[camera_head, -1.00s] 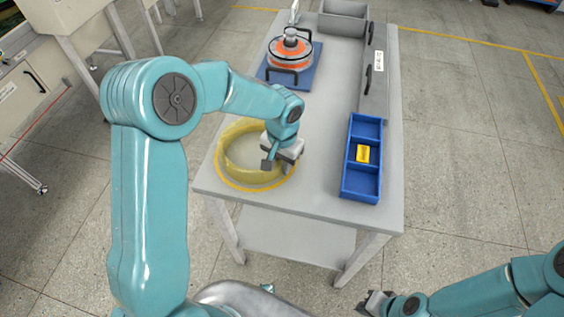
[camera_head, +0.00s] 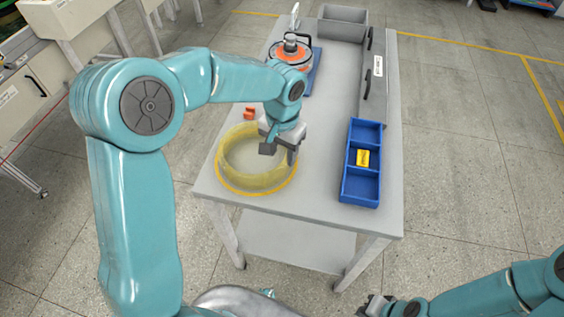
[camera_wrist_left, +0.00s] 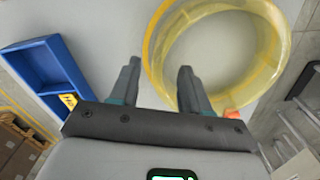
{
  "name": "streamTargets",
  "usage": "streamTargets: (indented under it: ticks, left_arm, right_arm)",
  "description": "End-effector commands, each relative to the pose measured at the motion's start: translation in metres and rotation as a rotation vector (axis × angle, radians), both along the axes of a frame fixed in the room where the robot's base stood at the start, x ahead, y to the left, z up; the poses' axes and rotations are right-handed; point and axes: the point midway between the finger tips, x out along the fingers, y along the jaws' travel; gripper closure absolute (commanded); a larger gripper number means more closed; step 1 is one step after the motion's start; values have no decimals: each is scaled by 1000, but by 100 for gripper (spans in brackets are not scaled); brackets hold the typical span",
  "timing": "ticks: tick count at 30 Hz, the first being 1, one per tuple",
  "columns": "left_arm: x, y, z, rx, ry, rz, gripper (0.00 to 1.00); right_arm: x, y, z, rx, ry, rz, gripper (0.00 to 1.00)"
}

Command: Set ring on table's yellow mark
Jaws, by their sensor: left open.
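The translucent yellow ring (camera_head: 233,172) lies flat at the table's front left, on the round yellow mark (camera_head: 228,190). The mark's line shows along the ring's front edge and as a thin arc beside it in the left wrist view. That view shows most of the ring (camera_wrist_left: 268,75). My left gripper (camera_head: 280,152) is open above the ring's right side, and its jaws (camera_wrist_left: 159,68) hold nothing. The hand covers part of the ring's far right rim in the head view. My right gripper (camera_head: 374,305) is at the bottom edge, away from the table; its jaws are too small to judge.
A blue compartment tray (camera_head: 348,190) with a yellow block (camera_head: 363,158) stands to the right on the table (camera_head: 325,180). A small orange part (camera_head: 249,113) lies behind the ring. An orange and silver motor (camera_head: 291,55) and a grey bin (camera_head: 342,22) stand farther back.

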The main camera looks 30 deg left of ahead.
Motion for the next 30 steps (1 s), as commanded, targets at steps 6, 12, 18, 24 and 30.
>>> streamTargets:
  ticks: [6, 12, 18, 24, 30]
  left_arm:
    - [0, 0, 39, 0, -2, 0, 53]
    - [0, 0, 50, -1, 0, 0, 53]
    - [0, 0, 49, -1, 1, 0, 53]
    - [0, 0, 49, 0, 1, 0, 53]
    - [-1, 0, 49, 0, 1, 0, 53]
  right_arm:
    - [0, 0, 2, 0, 0, 0, 100]
    - [0, 0, 2, 0, 0, 0, 100]
    - [0, 0, 2, 0, 0, 0, 100]
    - [0, 0, 2, 0, 0, 0, 100]
    - [0, 0, 2, 0, 0, 0, 100]
